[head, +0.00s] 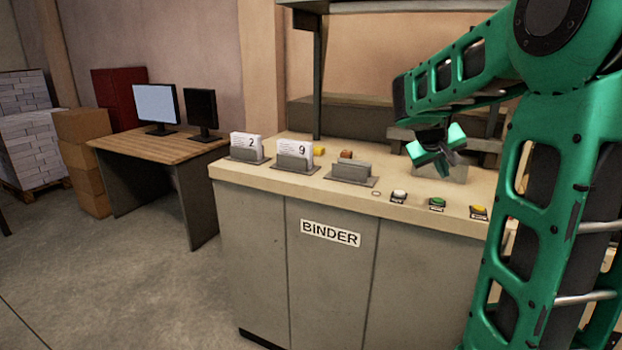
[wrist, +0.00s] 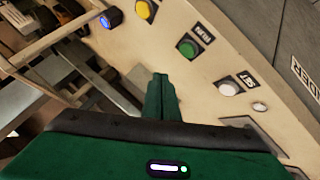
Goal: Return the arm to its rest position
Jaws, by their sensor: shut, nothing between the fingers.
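My green arm rises at the right of the head view and bends left over the binder counter (head: 300,188). My gripper (head: 440,158) hangs from its end above the right part of the counter top, behind the row of buttons. In the wrist view my gripper (wrist: 160,80) has its green fingers together, with nothing between them. The fingertips appear apart from the buttons.
White (head: 398,196), green (head: 437,204) and yellow (head: 478,212) buttons line the counter's front edge. A blue-lit button (wrist: 111,18) shows in the wrist view. Holders with cards 2 (head: 245,145) and 9 (head: 295,154) stand left of an empty-looking holder (head: 351,173).

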